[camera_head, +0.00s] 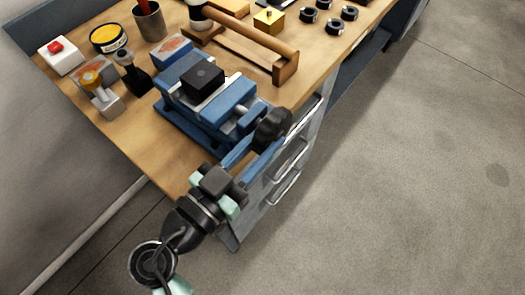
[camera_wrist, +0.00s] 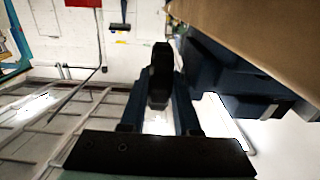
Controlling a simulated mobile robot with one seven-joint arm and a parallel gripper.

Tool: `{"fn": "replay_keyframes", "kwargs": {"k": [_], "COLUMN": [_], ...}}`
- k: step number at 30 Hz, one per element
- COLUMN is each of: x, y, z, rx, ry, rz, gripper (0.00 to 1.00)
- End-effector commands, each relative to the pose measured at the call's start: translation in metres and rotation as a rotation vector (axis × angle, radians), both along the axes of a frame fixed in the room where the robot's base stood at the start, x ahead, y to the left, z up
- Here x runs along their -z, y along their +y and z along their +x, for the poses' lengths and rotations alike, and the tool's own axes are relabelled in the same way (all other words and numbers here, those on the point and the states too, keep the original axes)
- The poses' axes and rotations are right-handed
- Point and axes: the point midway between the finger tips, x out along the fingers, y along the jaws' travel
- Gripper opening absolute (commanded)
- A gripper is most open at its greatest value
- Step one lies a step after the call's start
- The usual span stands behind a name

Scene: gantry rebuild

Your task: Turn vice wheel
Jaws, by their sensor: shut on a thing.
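The blue vice (camera_head: 190,125) is bolted near the front corner of the wooden workbench, with a black block (camera_head: 203,78) between its jaws. Its dark, lobed wheel (camera_head: 273,124) sticks out past the bench's drawer side. My gripper (camera_head: 258,150) reaches up to the wheel from below, its blue fingers at the wheel's lower side. In the wrist view the wheel (camera_wrist: 160,75) stands edge-on between the two fingertips (camera_wrist: 161,85), and the gripper is shut on it. The vice body (camera_wrist: 230,75) shows at the right. The exact finger contact is partly hidden.
On the workbench (camera_head: 135,150) stand a red button box (camera_head: 60,55), a yellow-topped tin (camera_head: 108,38), a brown cup (camera_head: 149,20), a wooden-handled frame (camera_head: 245,45) and several black rings (camera_head: 334,27). Drawer handles (camera_head: 285,188) jut out below the wheel. The floor at right is clear.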

Motion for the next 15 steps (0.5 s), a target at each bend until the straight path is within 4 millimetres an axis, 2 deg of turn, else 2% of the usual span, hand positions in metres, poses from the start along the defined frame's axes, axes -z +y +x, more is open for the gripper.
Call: {"fn": "replay_keyframes", "kwargs": {"k": [15], "x": [-0.0023], "y": [0.0002], "z": [0.0007], "rx": [-0.001], "ry": [-0.059], "rz": [-0.041], "gripper": [0.0]}}
